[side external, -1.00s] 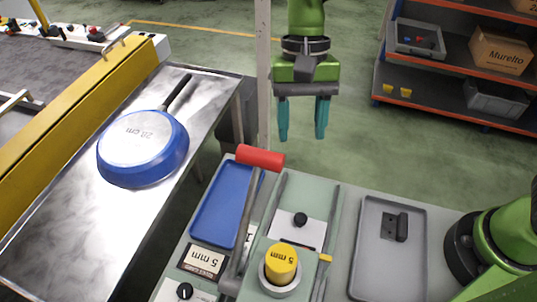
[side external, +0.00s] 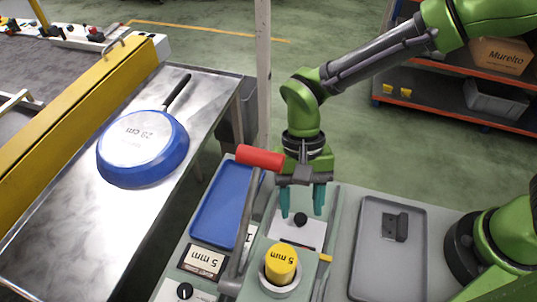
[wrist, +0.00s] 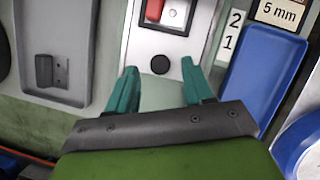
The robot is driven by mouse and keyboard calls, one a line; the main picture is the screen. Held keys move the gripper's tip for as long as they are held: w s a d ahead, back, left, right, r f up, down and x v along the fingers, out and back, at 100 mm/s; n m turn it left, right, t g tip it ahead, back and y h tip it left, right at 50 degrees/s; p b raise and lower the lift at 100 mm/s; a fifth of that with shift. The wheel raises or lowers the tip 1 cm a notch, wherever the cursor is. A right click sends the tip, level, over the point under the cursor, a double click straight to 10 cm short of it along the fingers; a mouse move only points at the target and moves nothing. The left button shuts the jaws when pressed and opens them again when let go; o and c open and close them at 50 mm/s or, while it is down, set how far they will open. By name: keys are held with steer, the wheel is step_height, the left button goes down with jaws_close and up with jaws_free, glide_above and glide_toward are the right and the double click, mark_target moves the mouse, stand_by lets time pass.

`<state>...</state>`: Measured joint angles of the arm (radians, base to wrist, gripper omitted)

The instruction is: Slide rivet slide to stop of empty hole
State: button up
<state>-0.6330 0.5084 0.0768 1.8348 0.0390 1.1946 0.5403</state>
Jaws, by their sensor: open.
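The slide looks like a white plate (side external: 312,236) with a round black knob (side external: 301,219), set in a pale green station. In the wrist view the plate (wrist: 140,44) and knob (wrist: 160,64) lie straight ahead of my gripper (wrist: 160,70). In the side view my gripper (side external: 302,213) points down with its teal fingers apart, one on each side of the knob. It is open and empty; whether the tips touch anything cannot be told. No empty hole can be made out. A yellow 5 mm cylinder (side external: 282,262) stands in a grey ring nearer the camera.
A red-handled lever (side external: 260,157) rises close left of my gripper. A blue tray (side external: 216,205) lies left and a grey tray (side external: 365,265) right. An upturned blue pan (side external: 145,150) rests on the metal table (side external: 60,240).

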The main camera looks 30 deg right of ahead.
steer(key=shift+x, duration=0.9)
steer(key=shift+c, duration=0.3)
